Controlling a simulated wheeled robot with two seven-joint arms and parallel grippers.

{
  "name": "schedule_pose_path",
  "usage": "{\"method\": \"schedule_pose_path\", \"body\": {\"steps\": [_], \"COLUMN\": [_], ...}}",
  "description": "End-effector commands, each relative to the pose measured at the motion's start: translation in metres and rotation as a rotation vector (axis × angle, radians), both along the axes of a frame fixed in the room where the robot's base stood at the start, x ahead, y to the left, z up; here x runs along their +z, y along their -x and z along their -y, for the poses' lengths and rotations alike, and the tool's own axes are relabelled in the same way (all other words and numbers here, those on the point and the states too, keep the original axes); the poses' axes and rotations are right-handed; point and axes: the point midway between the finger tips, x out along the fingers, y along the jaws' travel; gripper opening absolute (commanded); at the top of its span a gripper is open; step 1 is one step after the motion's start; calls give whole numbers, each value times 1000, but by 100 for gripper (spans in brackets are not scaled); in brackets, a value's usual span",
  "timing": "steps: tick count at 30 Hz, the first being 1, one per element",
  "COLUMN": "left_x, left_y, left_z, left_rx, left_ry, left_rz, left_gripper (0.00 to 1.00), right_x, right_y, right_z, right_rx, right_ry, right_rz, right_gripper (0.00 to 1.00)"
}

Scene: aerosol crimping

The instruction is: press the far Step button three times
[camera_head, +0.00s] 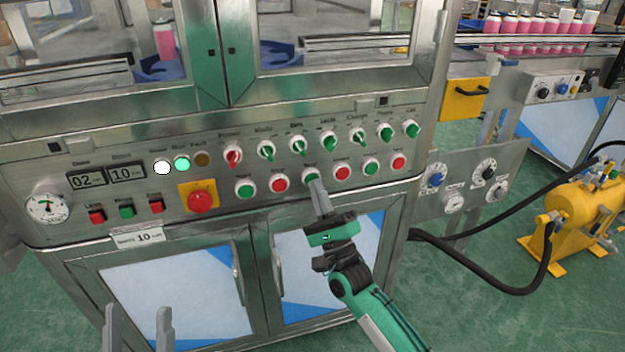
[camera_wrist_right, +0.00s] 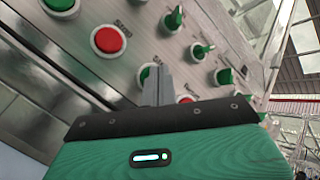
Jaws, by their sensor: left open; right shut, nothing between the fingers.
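The control panel has a lower row of alternating green and red push buttons. My right gripper (camera_head: 315,184) is shut and empty, with its fingertips at the green button (camera_head: 308,175) third from the left in that row. In the right wrist view the closed fingers (camera_wrist_right: 156,72) cover part of this green button (camera_wrist_right: 144,74); I cannot tell whether they touch it. Its label is partly hidden. The red button to its left (camera_wrist_right: 108,40) reads "Stop" there. Another green button (camera_head: 371,167) sits further right; its label is too small to read. My left gripper (camera_head: 137,312) is open and empty at the bottom left.
Green selector switches (camera_head: 328,141) run above the buttons, close to the right gripper. A red emergency stop (camera_head: 200,201) on a yellow plate is at left. Lower cabinet doors have handles (camera_head: 239,286). A yellow tank (camera_head: 570,220) with black hoses stands on the floor at right.

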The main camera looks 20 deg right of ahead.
Motion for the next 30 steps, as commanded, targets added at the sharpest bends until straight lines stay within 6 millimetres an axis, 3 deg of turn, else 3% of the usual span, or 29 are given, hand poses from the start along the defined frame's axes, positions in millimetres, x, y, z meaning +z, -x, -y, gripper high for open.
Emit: {"method": "schedule_pose_path", "body": {"steps": [17,30], "left_x": [6,19], "left_y": [0,0], "left_z": [0,0], "left_rx": [0,0], "left_ry": [0,0], "left_rz": [0,0], "left_gripper": [55,55], "right_x": [0,0], "right_y": [13,54], "right_z": [0,2], "right_rx": [1,1], "right_ry": [0,2], "right_rz": [-1,-2], "right_gripper": [0,0]}}
